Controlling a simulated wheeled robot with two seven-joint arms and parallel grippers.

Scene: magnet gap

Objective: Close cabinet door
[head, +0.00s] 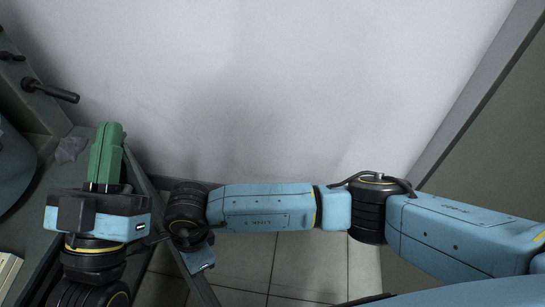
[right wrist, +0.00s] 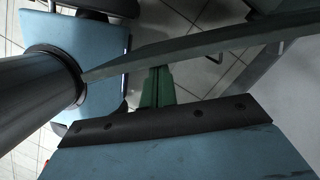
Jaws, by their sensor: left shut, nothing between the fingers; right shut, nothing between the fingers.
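The cabinet door shows in the head view as a thin grey-green panel seen nearly edge-on (head: 203,287), slanting down from the grey-green cabinet at the left. It stands open. My left gripper (head: 109,130) has its green fingers shut and empty, above the cabinet side and left of the door. My right arm reaches in from the right; its gripper's fingers are hidden in the head view. In the right wrist view the right gripper (right wrist: 158,85) is shut and empty. A grey-green edge (right wrist: 220,42), probably the door, crosses over its fingertips; contact cannot be told.
A dark peg (head: 55,91) sticks out from the left. A crumpled grey thing (head: 70,149) lies near the left gripper. A pale wall (head: 270,90) stands behind, with a grey panel (head: 500,140) at the right. The tiled floor (head: 310,265) below looks clear.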

